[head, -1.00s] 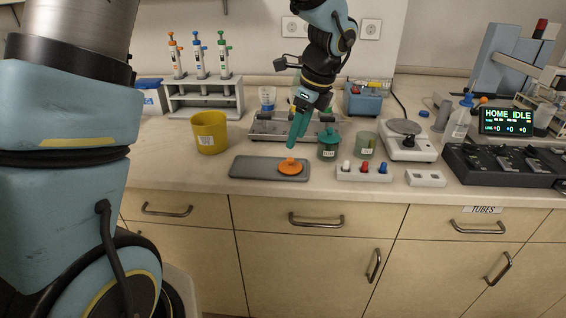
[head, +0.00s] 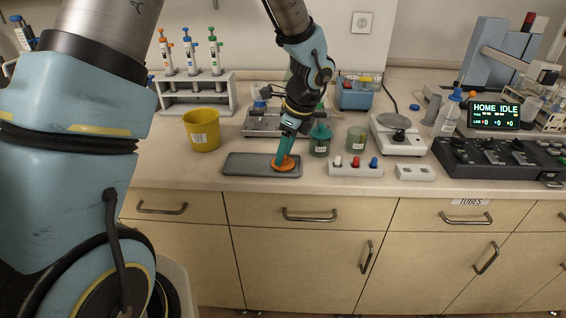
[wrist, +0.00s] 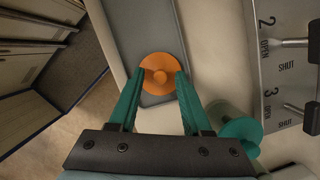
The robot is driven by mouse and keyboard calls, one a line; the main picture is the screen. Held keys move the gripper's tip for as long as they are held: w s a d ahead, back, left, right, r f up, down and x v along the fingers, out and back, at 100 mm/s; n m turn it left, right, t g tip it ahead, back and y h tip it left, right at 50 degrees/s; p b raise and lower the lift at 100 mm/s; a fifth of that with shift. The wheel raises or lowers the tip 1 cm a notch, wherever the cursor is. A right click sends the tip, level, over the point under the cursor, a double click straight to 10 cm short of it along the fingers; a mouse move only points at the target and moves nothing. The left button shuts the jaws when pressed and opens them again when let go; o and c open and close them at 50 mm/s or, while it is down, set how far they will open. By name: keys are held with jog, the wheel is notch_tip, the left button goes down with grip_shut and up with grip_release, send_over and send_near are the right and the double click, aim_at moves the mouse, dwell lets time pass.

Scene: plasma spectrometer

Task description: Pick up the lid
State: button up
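An orange round lid with a small knob (head: 284,167) lies on the right part of a grey tray (head: 240,166). In the wrist view the orange lid (wrist: 160,66) sits just ahead of my fingertips. My gripper (head: 281,162) points down at the lid, and its teal fingers partly cover it in the head view. In the wrist view my gripper (wrist: 160,74) is open, with one fingertip on each side of the knob. I cannot tell whether the fingers touch the lid. A jar with a teal lid (head: 321,131) stands right of my gripper.
A green-tinted beaker (head: 357,139) and a white block with coloured caps (head: 355,166) stand to the right. A yellow cup (head: 202,131) stands to the left. A metal valve panel (wrist: 284,70) lies behind the tray. The counter's front edge is close to the tray.

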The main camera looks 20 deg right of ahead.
grip_shut()
dwell(0.5)
